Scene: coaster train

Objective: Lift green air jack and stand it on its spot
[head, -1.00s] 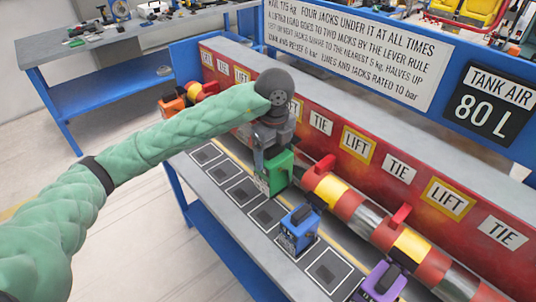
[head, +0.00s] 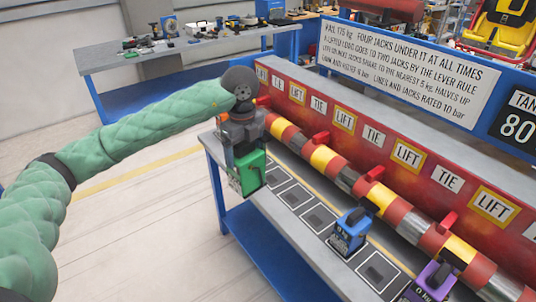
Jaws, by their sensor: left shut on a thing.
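The green air jack (head: 250,172) is upright in my left gripper (head: 243,148), which is shut on its upper part. It appears near the far left end of the grey bench (head: 212,146), at the front edge. I cannot tell whether its base touches the bench or hangs just above it. Dark square spots with pale outlines run along the bench top; the nearest bare one to the jack is a dark spot (head: 277,178). The gripper and jack hide the spots at the far left end. My right gripper is not in view.
A blue jack (head: 349,232) and a purple jack (head: 432,282) stand further right on the bench. A red, yellow and silver striped rail (head: 325,160) runs behind the spots, before a red wall with LIFT and TIE signs. Several spots between the green and blue jacks are bare.

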